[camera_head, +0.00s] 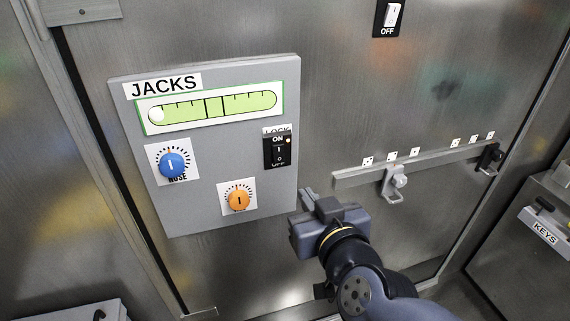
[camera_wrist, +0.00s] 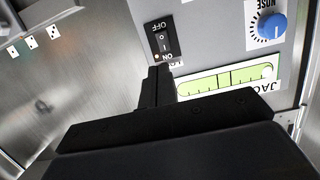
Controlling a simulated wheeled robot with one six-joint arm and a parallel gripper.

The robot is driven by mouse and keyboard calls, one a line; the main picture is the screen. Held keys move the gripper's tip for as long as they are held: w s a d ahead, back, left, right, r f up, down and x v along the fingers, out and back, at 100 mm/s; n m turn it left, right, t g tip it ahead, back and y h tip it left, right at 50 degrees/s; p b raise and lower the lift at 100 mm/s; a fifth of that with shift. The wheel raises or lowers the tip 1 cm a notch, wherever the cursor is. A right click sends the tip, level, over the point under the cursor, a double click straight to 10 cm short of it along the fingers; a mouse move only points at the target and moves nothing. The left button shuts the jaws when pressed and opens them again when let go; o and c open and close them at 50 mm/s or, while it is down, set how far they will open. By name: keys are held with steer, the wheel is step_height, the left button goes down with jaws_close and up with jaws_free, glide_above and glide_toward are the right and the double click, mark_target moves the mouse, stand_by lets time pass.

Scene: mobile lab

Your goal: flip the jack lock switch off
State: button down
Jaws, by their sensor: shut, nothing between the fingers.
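The jack lock switch (camera_head: 278,150) is a black rocker marked ON above and OFF below, on the right side of the grey JACKS panel (camera_head: 215,220). A small orange light shows near its ON end. In the wrist view the switch (camera_wrist: 166,42) appears upside down, with OFF at the top. My gripper (camera_head: 307,197) is shut and empty, at the panel's lower right edge in the head view. In the wrist view its fingertips (camera_wrist: 159,70) lie just below the switch's ON end. I cannot tell whether they touch. The LOCK label is mostly hidden there.
The panel also bears a blue NOSE knob (camera_head: 172,165), an orange knob (camera_head: 238,200) and a green level gauge (camera_head: 212,106). Right of my gripper, a rail with a latch (camera_head: 396,183) sticks out from the metal wall. Another switch (camera_head: 390,16) is above.

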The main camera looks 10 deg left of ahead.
steer(key=b, duration=0.5)
glide_toward(281, 159)
steer(key=x, duration=0.5)
steer(key=shift+w+f, duration=0.1)
steer(key=shift+w, duration=0.05)
steer(key=shift+x, duration=0.8)
